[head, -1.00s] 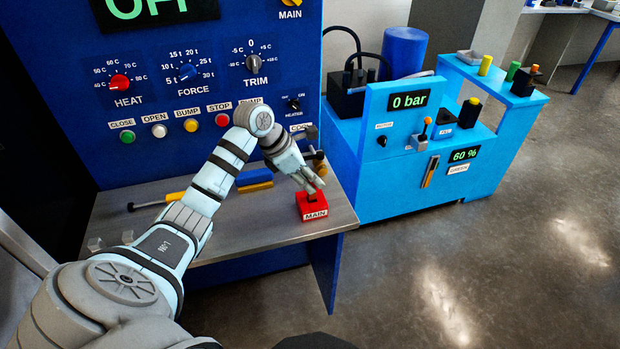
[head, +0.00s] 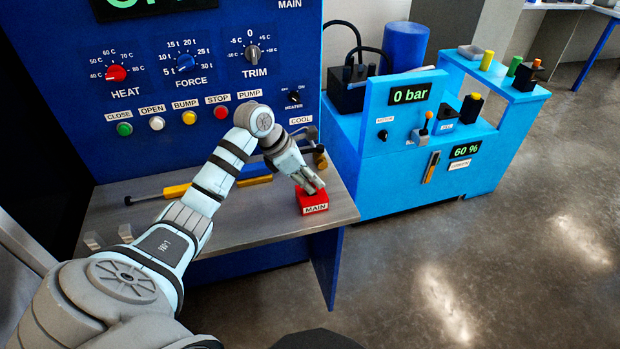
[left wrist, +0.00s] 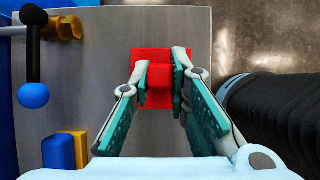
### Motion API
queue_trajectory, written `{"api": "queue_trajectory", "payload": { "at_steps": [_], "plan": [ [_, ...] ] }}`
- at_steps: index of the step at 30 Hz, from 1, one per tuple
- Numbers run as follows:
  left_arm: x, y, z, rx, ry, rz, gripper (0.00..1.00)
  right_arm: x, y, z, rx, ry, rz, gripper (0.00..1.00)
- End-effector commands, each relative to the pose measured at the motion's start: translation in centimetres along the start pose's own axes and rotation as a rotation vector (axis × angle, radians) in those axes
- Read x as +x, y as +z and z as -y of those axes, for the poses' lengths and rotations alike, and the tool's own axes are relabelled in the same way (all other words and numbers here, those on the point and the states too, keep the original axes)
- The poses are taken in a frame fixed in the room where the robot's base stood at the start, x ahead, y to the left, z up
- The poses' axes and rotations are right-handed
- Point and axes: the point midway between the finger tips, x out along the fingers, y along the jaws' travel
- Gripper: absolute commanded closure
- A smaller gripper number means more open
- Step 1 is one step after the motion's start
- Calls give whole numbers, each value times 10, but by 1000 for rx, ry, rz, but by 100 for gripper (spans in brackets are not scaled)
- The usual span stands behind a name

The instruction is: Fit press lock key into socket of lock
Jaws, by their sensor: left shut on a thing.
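A red block labelled MAIN (head: 313,204) sits on the grey shelf near its right end. In the left wrist view its red base (left wrist: 151,60) lies flat, with a smaller red piece (left wrist: 159,76) upright from it. This piece appears to be the press lock key. My left gripper (head: 312,188) reaches down from above and is shut on it; the fingertips (left wrist: 160,77) sit on either side of it. I cannot tell whether the key is apart from the base. No lock socket can be made out clearly. My right gripper is out of view.
The grey shelf (head: 270,221) ends just right of the red block. A yellow-handled tool (head: 172,191) and a blue-and-yellow block (left wrist: 65,150) lie on it. The blue panel (head: 165,100) with knobs and buttons rises behind. A light blue pump unit (head: 400,180) stands to the right.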

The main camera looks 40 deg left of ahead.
Motion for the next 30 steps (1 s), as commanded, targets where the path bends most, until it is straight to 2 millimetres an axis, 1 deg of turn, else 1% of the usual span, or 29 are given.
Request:
{"api": "queue_trajectory", "payload": {
  "at_steps": [2, 3, 5, 6, 14, 17, 20, 27, 30],
  "plan": [
    [2, -1, 0, 0, 0, 0, 100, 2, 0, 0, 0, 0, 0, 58],
    [2, -1, 0, 0, 0, 0, 78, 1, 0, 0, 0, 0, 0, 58],
    [1, -1, 0, 0, 0, 0, 68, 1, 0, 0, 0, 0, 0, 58],
    [1, -1, 0, 0, 0, 0, 62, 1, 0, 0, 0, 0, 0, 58],
    [1, -1, 0, 0, 0, 0, 61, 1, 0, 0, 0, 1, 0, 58],
    [-4, -1, 0, 1, 2, 1, 61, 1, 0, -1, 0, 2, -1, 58],
    [-20, -1, -1, 2, 4, 0, 61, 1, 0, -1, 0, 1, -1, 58],
    [-86, -1, -1, 2, 5, -1, 61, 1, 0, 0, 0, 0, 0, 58],
    [-106, -1, -1, 1, 3, -1, 61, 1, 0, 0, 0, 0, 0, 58]
  ]
}}
